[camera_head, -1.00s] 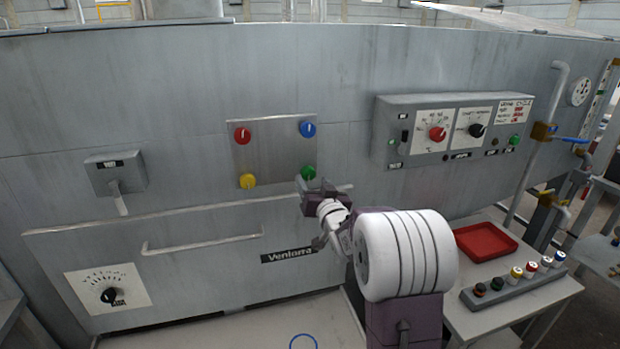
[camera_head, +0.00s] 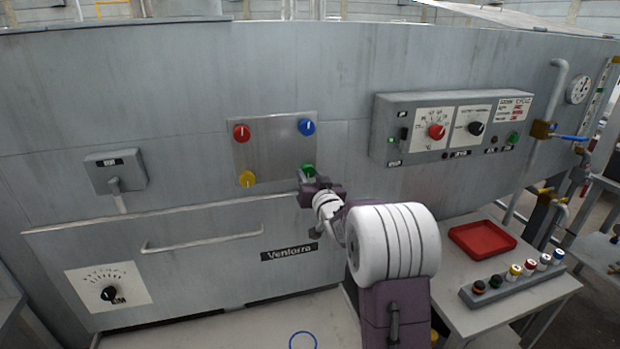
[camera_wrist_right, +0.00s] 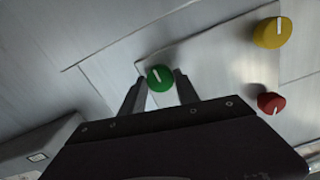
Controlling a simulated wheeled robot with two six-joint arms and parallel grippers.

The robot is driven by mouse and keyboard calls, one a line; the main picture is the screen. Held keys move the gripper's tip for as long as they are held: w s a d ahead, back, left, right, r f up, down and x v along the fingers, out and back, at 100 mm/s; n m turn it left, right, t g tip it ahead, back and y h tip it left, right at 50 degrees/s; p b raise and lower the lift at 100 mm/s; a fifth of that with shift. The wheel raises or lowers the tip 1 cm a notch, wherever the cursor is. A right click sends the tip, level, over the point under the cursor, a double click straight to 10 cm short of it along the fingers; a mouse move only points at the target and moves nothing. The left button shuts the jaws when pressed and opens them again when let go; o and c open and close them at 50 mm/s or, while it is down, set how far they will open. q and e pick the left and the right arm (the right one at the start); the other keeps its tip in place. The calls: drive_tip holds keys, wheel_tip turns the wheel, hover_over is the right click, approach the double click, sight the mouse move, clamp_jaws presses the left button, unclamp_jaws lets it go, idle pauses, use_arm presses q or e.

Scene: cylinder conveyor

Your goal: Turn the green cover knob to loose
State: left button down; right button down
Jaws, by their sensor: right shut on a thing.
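The green cover knob (camera_head: 309,170) is at the lower right corner of a metal cover plate (camera_head: 272,150) on the machine front. In the right wrist view the green knob (camera_wrist_right: 160,78) sits between the two fingertips, and its white mark is tilted slightly off upright. My right gripper (camera_head: 305,178) is at the knob and shut on it; in the wrist view its fingers (camera_wrist_right: 160,84) flank the knob on both sides. The gripper hides part of the knob in the head view. My left gripper is in neither view.
A red knob (camera_head: 241,133), a blue knob (camera_head: 306,127) and a yellow knob (camera_head: 247,179) hold the other plate corners. A control box (camera_head: 384,125) juts out at the right. A long ledge and a handle (camera_head: 203,243) lie below. A side table holds a red tray (camera_head: 482,257).

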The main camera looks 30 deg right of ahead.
drive_tip(key=n+b, duration=0.3)
drive_tip(key=shift+f, duration=0.2)
drive_tip(key=n+b, duration=0.4)
drive_tip(key=n, duration=0.1)
drive_tip(key=n+b, duration=0.4)
drive_tip(key=shift+n, duration=0.3)
drive_tip(key=n+b, duration=0.2)
drive_tip(key=n, duration=0.1)
drive_tip(key=shift+n+b, duration=0.3)
drive_tip(key=n+b, duration=0.1)
drive_tip(key=n, duration=0.2)
drive_tip(key=shift+n+b, duration=0.3)
drive_tip(key=shift+b, duration=0.1)
drive_tip(key=n+b, duration=0.1)
drive_tip(key=n, duration=0.3)
drive_tip(key=shift+r+n+b, duration=0.1)
drive_tip(key=shift+n+b, duration=0.2)
drive_tip(key=n+b, duration=0.1)
drive_tip(key=n, duration=0.3)
drive_tip(key=n+b, duration=0.1)
drive_tip(key=n, duration=0.4)
drive_tip(key=shift+n, duration=0.3)
